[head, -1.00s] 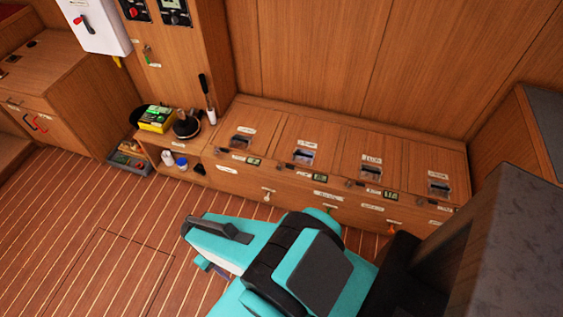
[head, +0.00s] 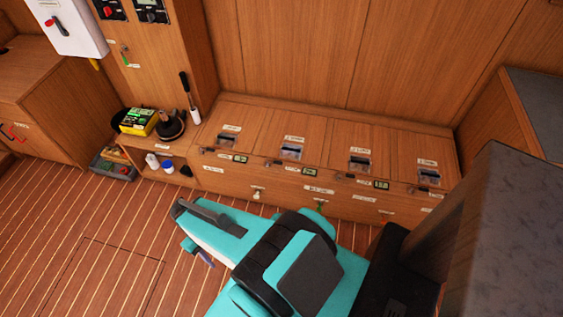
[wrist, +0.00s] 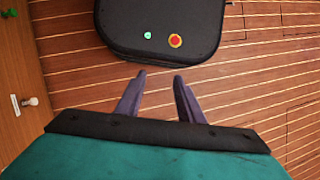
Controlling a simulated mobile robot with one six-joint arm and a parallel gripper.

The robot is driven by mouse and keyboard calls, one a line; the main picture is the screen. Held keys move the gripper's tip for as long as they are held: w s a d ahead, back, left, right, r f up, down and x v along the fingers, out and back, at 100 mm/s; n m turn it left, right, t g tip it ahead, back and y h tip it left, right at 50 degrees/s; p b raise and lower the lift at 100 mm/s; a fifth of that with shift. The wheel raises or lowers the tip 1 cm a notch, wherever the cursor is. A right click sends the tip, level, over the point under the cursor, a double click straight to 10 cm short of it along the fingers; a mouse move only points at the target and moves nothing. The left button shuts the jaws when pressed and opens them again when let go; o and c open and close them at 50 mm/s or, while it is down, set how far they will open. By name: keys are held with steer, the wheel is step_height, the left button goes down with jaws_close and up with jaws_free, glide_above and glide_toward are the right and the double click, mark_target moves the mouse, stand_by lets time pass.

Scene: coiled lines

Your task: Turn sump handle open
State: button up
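In the wrist view, a white handle (wrist: 31,101) and a green knob (wrist: 11,13) show on a wooden panel at the left edge. My gripper (wrist: 159,76) is open and empty, its two dark fingers apart over the floor. It is apart from the handles. In the head view, my arm partly hides it.
The bench (head: 245,107) has several lidded sections with latches. A shelf at its left end holds a yellow-green box (head: 138,121) and a plunger-like tool (head: 172,125). A grey block (head: 490,220) stands at the right. The striped floor (head: 80,240) at left is clear.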

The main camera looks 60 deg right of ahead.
steer(key=w+d+f+t+y+b, duration=0.2)
steer(key=w+d+b, duration=0.4)
steer(key=w+d, duration=0.45)
step_height(320, 180, up, 7)
steer(key=n+t+h+b, duration=0.25)
steer(key=t+b, duration=0.45)
steer(key=b, duration=1)
glide_above(278, 162)
steer(key=s+d, duration=0.2)
steer(key=s, duration=0.4)
steer(key=shift+s+d+r+n+y, duration=0.1)
steer(key=shift+r+n+y, duration=0.15)
steer(key=shift+n, duration=0.2)
steer(key=b+x, duration=0.1)
steer(key=x, duration=1.3)
steer(key=shift+s, duration=0.1)
